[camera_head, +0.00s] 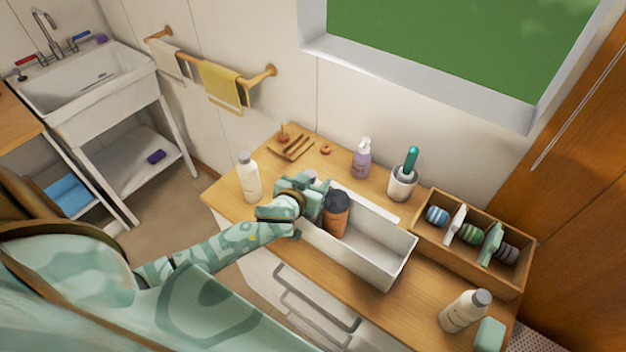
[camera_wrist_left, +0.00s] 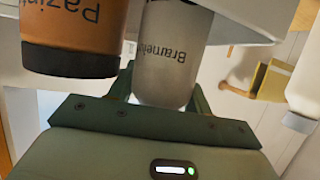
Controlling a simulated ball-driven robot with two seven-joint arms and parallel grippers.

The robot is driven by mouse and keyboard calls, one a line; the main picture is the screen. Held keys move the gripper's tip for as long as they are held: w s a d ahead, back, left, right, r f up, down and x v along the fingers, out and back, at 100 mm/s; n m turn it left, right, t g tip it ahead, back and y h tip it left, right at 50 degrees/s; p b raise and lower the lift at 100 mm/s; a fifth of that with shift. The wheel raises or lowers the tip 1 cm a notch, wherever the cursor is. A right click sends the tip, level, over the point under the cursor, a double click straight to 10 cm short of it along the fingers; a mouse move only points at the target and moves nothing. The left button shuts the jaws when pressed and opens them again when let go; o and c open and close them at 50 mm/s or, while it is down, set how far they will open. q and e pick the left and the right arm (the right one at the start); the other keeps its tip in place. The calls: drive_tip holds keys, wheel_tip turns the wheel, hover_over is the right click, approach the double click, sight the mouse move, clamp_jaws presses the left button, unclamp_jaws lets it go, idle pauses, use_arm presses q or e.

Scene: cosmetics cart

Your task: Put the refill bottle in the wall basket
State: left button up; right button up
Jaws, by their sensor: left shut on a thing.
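My left gripper (camera_head: 306,200) is at the left end of a long white open box (camera_head: 365,250) on the wooden top. In the left wrist view the gripper (camera_wrist_left: 160,92) is shut on a pale grey bottle (camera_wrist_left: 178,55) with printed lettering. In the head view my gripper mostly hides this bottle. I cannot tell whether it touches the box floor. An orange-brown bottle with a dark cap (camera_head: 336,217) stands in the box right beside the gripper; it also shows in the left wrist view (camera_wrist_left: 70,30). My right gripper is not in view.
White bottles stand left (camera_head: 249,179) and front right (camera_head: 462,313). Behind the box are a lilac pump bottle (camera_head: 361,160) and a white cup with a green-handled brush (camera_head: 402,183). A wooden divided crate (camera_head: 470,245) is at right. The box's right part is empty.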

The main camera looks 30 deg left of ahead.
use_arm(q)
drive_tip(key=o, duration=1.5)
drive_tip(key=shift+f, duration=0.1)
drive_tip(key=shift+r, duration=0.35)
drive_tip(key=shift+r+p, duration=0.6)
drive_tip(key=shift+p, duration=0.15)
drive_tip(key=v, duration=1.2)
drive_tip(key=shift+d+f, duration=0.1)
drive_tip(key=shift+f, duration=0.1)
